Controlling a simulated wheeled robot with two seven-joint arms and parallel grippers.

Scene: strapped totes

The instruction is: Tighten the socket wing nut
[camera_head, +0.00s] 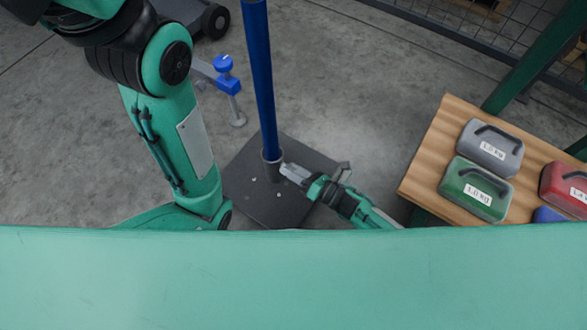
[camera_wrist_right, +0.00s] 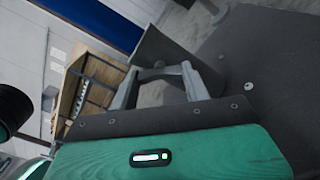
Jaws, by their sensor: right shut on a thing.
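A blue pole (camera_head: 260,75) stands upright in a dark socket (camera_head: 272,169) on a flat dark base plate (camera_head: 260,206). The pole also crosses the top of the right wrist view (camera_wrist_right: 105,22), with the grey socket (camera_wrist_right: 168,55) just beyond the fingers. My right gripper (camera_head: 286,170) reaches in from the right, low at the socket's side. Its grey fingers (camera_wrist_right: 160,72) are closed in on the socket wing nut, which the fingertips mostly hide. I cannot make out the nut's angle. My left arm rises at the left, and its gripper is out of the picture.
A wooden table (camera_head: 424,178) at the right carries a grey case (camera_head: 490,148), a green case (camera_head: 474,190), a red case (camera_head: 565,188) and a blue one. A blue-knobbed clamp (camera_head: 226,76) stands behind the pole. Mesh fencing (camera_head: 470,30) runs along the back.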

